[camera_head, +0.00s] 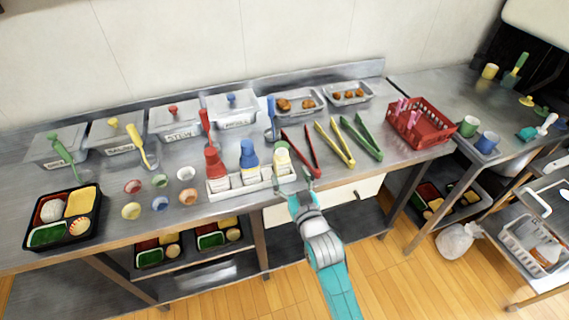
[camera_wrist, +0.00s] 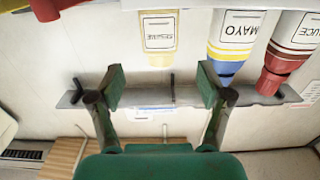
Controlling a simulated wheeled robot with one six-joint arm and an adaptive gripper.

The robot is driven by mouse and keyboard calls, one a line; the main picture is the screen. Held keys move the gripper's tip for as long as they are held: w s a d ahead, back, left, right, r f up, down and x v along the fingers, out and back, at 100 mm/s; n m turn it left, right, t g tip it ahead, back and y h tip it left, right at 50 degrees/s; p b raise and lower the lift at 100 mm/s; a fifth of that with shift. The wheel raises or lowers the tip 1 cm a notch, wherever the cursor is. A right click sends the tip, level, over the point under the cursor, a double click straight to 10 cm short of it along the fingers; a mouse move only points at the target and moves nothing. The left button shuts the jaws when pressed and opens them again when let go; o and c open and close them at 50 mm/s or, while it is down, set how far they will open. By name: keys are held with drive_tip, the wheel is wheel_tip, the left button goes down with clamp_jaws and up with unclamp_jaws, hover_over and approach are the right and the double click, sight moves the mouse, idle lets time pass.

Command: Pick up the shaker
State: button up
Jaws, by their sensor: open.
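The shaker (camera_head: 283,161) is a small pale container with a yellowish-green top and a sesame label. It stands at the right end of a white holder (camera_head: 240,186), beside the blue-capped mayo bottle (camera_head: 249,160) and the red sauce bottle (camera_head: 215,166). In the wrist view the shaker (camera_wrist: 159,36) is straight beyond my fingertips, roughly centred between them. My gripper (camera_head: 294,184) is at the counter's front edge, just in front of the shaker. In the wrist view my gripper (camera_wrist: 161,88) is open and empty, with its fingers apart from the shaker.
The mayo bottle also shows in the wrist view (camera_wrist: 232,42), right of the shaker. Red tongs (camera_head: 312,150) and yellow tongs (camera_head: 335,143) lie to its right. Several small cups lie left of the holder, near a bento tray (camera_head: 62,217). A red basket (camera_head: 421,121) stands farther right.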

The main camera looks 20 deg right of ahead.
sight(284, 164)
drive_tip(key=shift+w+f, duration=0.1)
drive_tip(key=shift+w, duration=3.85)
drive_tip(key=c, duration=1.3)
